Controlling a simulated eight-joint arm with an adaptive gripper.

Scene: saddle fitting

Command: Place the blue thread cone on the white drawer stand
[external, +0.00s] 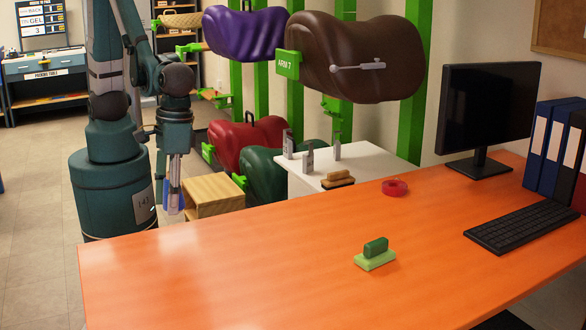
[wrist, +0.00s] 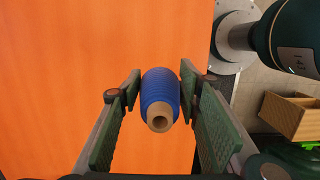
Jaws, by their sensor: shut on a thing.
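The blue thread cone (wrist: 160,88) sits between the green pads of my gripper (wrist: 160,92) in the wrist view, its pale hollow core end facing the camera. My gripper is shut on it. In the external view my gripper (external: 174,198) hangs down at the left, by the far edge of the orange table, with a little blue showing at its fingers. The white drawer stand (external: 310,183) is to its right, behind the table.
A wooden box (external: 212,195) stands between my gripper and the stand. Saddles hang on green racks above and behind. The orange table (external: 240,270) holds a green brush (external: 375,253), red tape (external: 395,187), a keyboard (external: 522,226) and a monitor; its left part is clear.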

